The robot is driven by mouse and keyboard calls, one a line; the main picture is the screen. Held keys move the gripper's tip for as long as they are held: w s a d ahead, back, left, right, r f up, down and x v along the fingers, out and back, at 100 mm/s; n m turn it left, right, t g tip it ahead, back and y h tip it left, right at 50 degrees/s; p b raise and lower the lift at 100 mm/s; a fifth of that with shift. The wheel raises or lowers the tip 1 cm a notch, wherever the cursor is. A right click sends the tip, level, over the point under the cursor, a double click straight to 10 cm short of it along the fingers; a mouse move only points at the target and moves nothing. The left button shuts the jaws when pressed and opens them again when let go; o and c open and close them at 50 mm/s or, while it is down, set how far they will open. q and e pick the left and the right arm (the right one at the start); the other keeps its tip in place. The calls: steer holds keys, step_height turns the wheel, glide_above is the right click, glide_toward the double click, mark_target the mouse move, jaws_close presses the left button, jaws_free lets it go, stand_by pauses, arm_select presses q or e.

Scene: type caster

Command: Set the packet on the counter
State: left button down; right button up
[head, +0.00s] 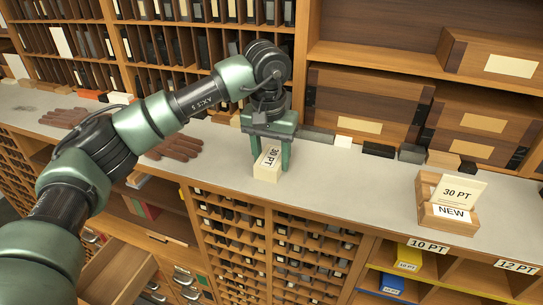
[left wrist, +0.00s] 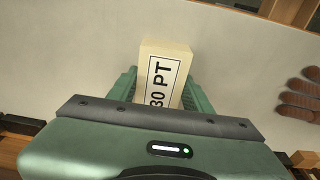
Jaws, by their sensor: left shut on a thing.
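The packet (head: 267,166) is a small cream block with a white "30 PT" label. My left gripper (head: 271,160) is shut on it, one green finger on each side, over the front part of the grey counter (head: 340,172). In the left wrist view the packet (left wrist: 163,75) stands between the two green fingers, label facing the camera. The packet's underside is hidden, so I cannot tell whether it touches the counter. My right gripper is not in view.
A wooden holder (head: 430,212) with "30 PT" and "NEW" cards stands to the right. Brown gloves (head: 174,146) lie to the left. Small blocks (head: 379,149) line the counter's back. Below is a rack of small compartments (head: 270,240) and an open drawer (head: 117,278).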

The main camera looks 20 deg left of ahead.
mark_target(270, 161)
arm_select(q)
steer(key=c, duration=0.6)
jaws_free()
steer(key=r+b, duration=0.1)
steer(key=r, duration=0.3)
steer(key=s+r+b, duration=0.1)
steer(key=r, duration=0.3)
steer(key=r+b, duration=0.1)
steer(key=r, duration=0.3)
steer(key=shift+s, duration=0.25)
